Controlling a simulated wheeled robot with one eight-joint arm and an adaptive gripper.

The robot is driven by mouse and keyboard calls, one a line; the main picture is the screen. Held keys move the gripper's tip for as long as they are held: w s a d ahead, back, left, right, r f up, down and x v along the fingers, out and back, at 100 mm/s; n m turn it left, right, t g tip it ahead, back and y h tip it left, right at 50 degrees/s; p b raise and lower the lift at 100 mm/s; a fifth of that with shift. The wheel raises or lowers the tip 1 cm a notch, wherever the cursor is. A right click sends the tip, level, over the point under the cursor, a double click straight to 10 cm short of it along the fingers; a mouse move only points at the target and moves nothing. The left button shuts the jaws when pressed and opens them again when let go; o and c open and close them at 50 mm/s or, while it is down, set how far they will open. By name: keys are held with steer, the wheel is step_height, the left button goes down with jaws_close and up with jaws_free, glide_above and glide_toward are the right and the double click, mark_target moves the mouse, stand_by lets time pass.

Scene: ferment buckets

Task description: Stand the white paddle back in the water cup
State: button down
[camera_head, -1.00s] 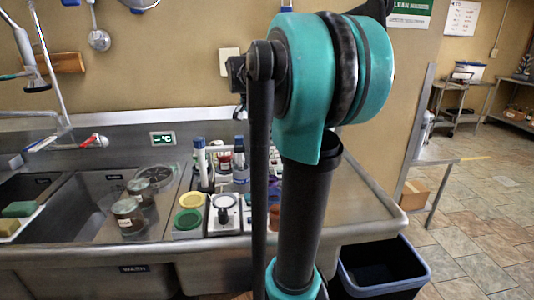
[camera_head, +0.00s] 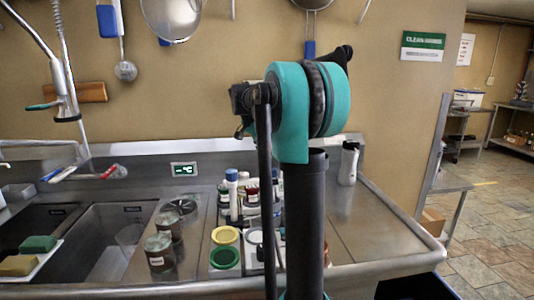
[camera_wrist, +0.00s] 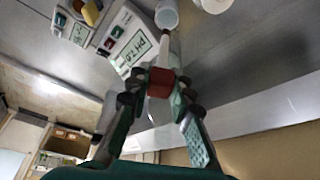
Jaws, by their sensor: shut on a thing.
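In the wrist view my gripper (camera_wrist: 160,88) is shut on a pale thing with a red-brown part (camera_wrist: 161,82) between the fingers. Its narrow whitish end (camera_wrist: 164,45) points up the picture toward a round pale cup (camera_wrist: 167,15) with a bluish inside. I take the held thing for the white paddle, but its shape is partly hidden by the fingers. I cannot tell whether its end touches the cup. In the head view my arm covers the gripper area, and neither the paddle nor the cup can be made out there.
A pH 7.0 card (camera_wrist: 132,45) lies beside the cup. Jars (camera_head: 158,250), a yellow-lidded tub (camera_head: 226,236), a green-lidded tub (camera_head: 225,258) and bottles (camera_head: 232,190) stand on the steel counter. A white bottle-like thing (camera_head: 349,163) stands at the back right. The counter's right part is fairly clear.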

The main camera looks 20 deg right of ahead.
mark_target(263, 170)
steer(key=shift+f, duration=4.7)
steer(key=c, duration=1.3)
jaws_free()
steer(key=o, duration=0.5)
steer(key=shift+r, duration=0.1)
steer(key=shift+r, duration=2.9)
